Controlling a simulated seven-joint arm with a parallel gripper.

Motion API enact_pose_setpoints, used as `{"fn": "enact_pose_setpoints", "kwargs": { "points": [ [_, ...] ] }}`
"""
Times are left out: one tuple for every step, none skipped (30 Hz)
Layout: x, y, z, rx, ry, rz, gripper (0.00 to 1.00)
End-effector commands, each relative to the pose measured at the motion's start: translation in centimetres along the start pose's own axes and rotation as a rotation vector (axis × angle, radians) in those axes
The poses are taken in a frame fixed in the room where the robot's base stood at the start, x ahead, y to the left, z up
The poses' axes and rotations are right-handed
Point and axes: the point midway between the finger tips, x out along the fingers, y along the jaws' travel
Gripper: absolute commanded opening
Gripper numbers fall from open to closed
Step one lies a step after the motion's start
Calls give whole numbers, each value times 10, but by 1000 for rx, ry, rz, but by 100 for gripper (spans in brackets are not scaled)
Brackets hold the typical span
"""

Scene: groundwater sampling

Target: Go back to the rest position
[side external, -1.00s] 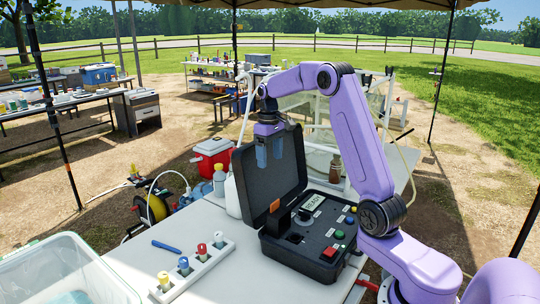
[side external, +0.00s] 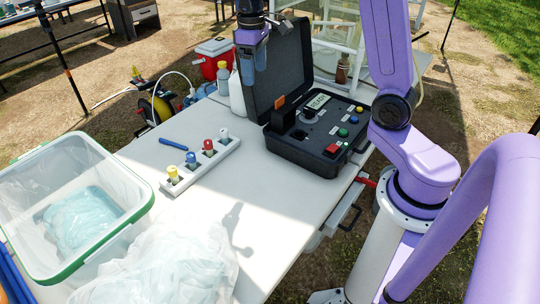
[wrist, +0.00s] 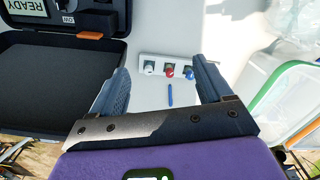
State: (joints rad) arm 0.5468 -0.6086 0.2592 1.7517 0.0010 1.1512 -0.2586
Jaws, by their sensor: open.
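My gripper (side external: 254,60) is open and empty. In the side view it hangs in the air with its fingers pointing down, overlapping the left edge of the black case's raised lid. In the wrist view its two fingers (wrist: 161,72) stand well apart, with nothing between them. Through the gap I see the white rack (side external: 205,168) with its capped vials and a blue pen (side external: 173,144) on the table; they also show in the wrist view as rack (wrist: 151,58) and pen (wrist: 170,95). Most of my arm shows on the right.
The open black case (side external: 318,158) stands on the white table (side external: 255,205), its screen reading READY. A clear green-rimmed bin (side external: 128,226) and a crumpled plastic bag (side external: 165,265) are at front left. A white bottle (side external: 237,95) and red cooler (side external: 214,58) are behind.

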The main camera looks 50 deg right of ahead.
Motion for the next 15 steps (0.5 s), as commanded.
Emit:
{"fn": "enact_pose_setpoints", "kwargs": {
  "points": [
    [-1,-18,6,-41,2,2,79],
    [-1,-28,10,-62,4,3,79],
    [-1,-41,16,-93,6,4,79],
    [0,-50,20,-115,7,4,79],
    [0,-59,25,-136,8,5,79],
    [0,-71,32,-166,9,6,79],
    [1,-80,38,-189,12,6,79],
    [2,-88,44,-210,12,7,79],
    [2,-99,53,-240,14,7,79],
    [3,-106,59,-262,15,7,79],
    [4,-114,66,-285,17,8,79],
    [5,-123,76,-314,19,8,79],
    [6,-129,83,-335,20,8,79],
    [7,-136,91,-358,21,8,79],
    [9,-144,101,-388,23,8,79]
  ]
}}
